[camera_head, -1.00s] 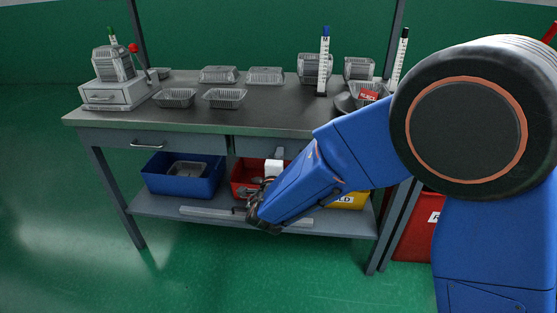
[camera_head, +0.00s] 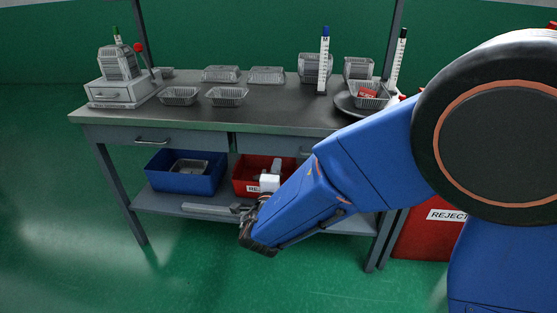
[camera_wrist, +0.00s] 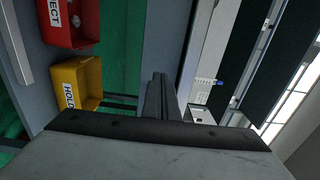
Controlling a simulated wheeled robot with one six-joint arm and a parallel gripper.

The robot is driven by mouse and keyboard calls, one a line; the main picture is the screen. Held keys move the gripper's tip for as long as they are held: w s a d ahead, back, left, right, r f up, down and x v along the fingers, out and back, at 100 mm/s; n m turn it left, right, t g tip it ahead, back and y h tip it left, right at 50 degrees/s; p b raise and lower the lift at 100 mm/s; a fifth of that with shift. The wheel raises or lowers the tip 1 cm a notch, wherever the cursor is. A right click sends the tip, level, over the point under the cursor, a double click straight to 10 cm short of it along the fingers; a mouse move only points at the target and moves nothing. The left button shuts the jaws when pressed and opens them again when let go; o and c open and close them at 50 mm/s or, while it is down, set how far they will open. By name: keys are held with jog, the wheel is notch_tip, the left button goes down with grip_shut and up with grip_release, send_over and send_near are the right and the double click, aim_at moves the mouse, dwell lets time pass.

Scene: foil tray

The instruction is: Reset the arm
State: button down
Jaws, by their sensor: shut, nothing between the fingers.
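My arm reaches in blue links from the right of the head view down to the front of the workbench.
Below are a blue bin (camera_head: 165,179), a red bin (camera_head: 243,178) and a yellow HOLD bin (camera_wrist: 88,75). A red REJECT container (camera_head: 412,238) stands at right. Front floor is clear.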

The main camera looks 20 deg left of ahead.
jog(key=v, duration=0.5)
jog(key=w+d+r+m+g+h, duration=0.1)
jog(key=w+d+r+m+h, duration=0.25)
jog(key=d, duration=0.55)
jog(key=w+d+m+g+h, duration=0.15)
jog(key=d+m+h, duration=0.25)
jog(key=d+m, duration=0.45)
jog(key=s+d+m+g+h, duration=0.2)
jog(key=d+m+g+h, duration=0.3)
jog(key=d+m, duration=1.35)
jog(key=s+d+f+m+g+y, duration=0.1)
jog(key=s+d+m+g, duration=0.25)
jog(key=s+d, duration=0.4)
jog(key=s+d+m+g+y, duration=0.15)
jog(key=s+d+m, duration=0.25)
jog(key=d, duration=0.6)
jog(key=s+a+m+y, duration=0.1)
jog(key=s+m+y, duration=0.5)
jog(key=s+m, duration=0.5)
jog(key=m, duration=0.7)
jog(key=shift+s+m, duration=0.3)
jog(key=shift+s, duration=0.1)
